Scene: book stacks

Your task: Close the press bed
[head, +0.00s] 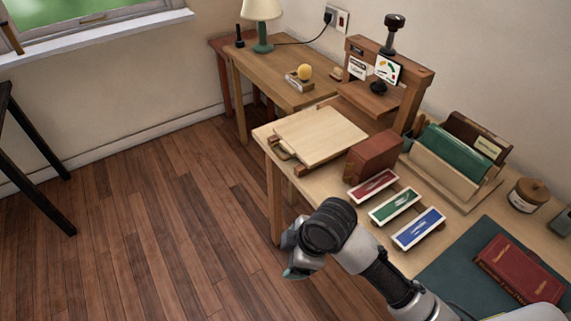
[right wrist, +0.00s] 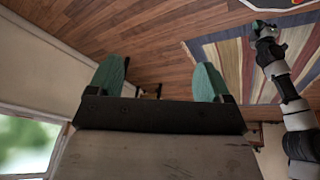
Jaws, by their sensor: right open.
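The wooden press (head: 385,85) stands at the back of the workbench, with a dark screw knob on top. Its pale bed board (head: 320,134) lies out in front of the press frame, on wooden rails at the bench's left end. A small handle (head: 283,153) shows at the bed's front left edge. My right gripper (head: 291,258) is in front of the bench, below and apart from the handle. In the right wrist view it (right wrist: 160,64) is open and empty, with green fingertips over the floor. My left gripper (right wrist: 265,29) appears small there; its jaws are unclear.
Red (head: 374,185), green (head: 395,205) and blue (head: 418,228) trays lie along the bench's front. A book rack (head: 455,180) is behind them. A side table (head: 275,75) with a lamp stands beyond.

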